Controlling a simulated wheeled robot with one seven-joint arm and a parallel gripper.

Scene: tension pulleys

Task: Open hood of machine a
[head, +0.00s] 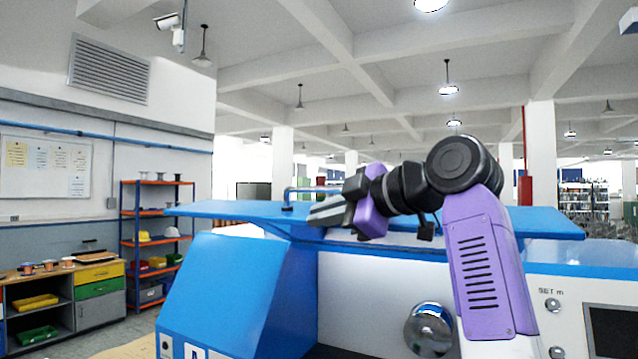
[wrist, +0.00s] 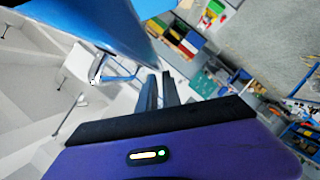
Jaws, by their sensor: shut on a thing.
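Machine a (head: 225,295) fills the lower middle of the head view, a blue and white body with a letter A low on its front. Its blue hood (head: 225,209) shows almost edge-on as a wide thin panel along the top; how far it is raised is hard to tell. A blue bar handle (head: 312,189) stands at the hood. My gripper (head: 318,215) reaches left across the hood's near edge, fingers close together and shut at the handle; the contact is partly hidden. In the wrist view the fingers (wrist: 158,92) are beside the handle (wrist: 118,74), under the blue hood (wrist: 95,22).
A screen (head: 612,330) and knobs are on the machine's right front. A shiny round knob (head: 429,328) is below my arm. An orange shelf rack (head: 155,240) and a workbench (head: 65,290) stand at the left, away from the hood. The space above the machine is clear.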

